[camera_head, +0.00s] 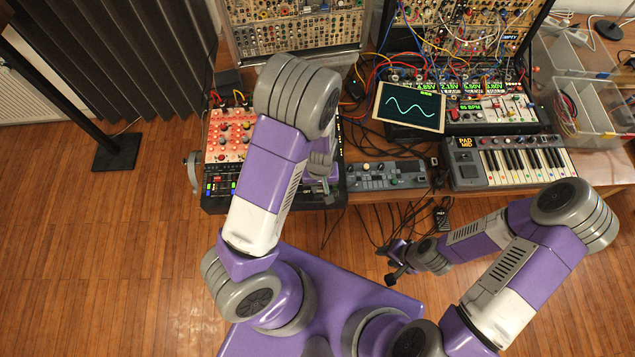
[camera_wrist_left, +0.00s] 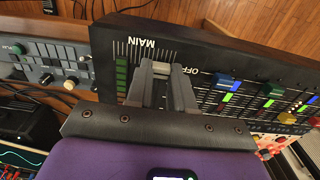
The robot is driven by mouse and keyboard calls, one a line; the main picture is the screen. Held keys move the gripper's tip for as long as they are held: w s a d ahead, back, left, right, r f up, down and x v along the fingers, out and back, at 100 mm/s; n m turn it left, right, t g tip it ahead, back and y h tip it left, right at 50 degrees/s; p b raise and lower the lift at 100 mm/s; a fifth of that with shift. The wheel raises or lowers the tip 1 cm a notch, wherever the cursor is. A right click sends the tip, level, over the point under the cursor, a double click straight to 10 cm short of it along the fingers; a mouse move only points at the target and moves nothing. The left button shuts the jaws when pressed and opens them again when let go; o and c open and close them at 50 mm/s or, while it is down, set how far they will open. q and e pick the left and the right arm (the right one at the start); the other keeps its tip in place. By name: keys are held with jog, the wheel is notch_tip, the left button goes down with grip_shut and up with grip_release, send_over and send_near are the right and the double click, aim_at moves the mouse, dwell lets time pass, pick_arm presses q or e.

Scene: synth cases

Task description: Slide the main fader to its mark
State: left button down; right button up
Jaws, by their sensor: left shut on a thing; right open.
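The mixer (camera_wrist_left: 205,48) is a dark panel with a red-orange section, and it shows below and beside my left arm in the head view (camera_head: 212,180). In the left wrist view its MAIN strip has a white scale and a green bar (camera_wrist_left: 121,76). In the head view my left gripper (camera_head: 327,188) is at the mixer's right side. My right gripper (camera_head: 393,265) is open, apart from the table.
Coloured channel faders (camera_wrist_left: 228,84) stand beside the MAIN strip. A small grey controller (camera_head: 387,175), a keyboard (camera_head: 510,160) and a tilted screen (camera_head: 409,106) are to the right. Loose cables hang at the table's front edge. Clear bins (camera_head: 585,110) stand at far right.

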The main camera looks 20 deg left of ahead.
aim_at(320, 189)
pick_arm(q)
jog(key=c, duration=1.1)
grip_release()
jog(key=shift+s+f, duration=0.1)
jog(key=shift+s, duration=0.05)
jog(key=shift+o, duration=0.7)
notch_tip(320, 189, up, 8)
jog(key=shift+f+p, duration=0.15)
jog(key=shift+p, duration=1)
jog(key=shift+f, duration=0.1)
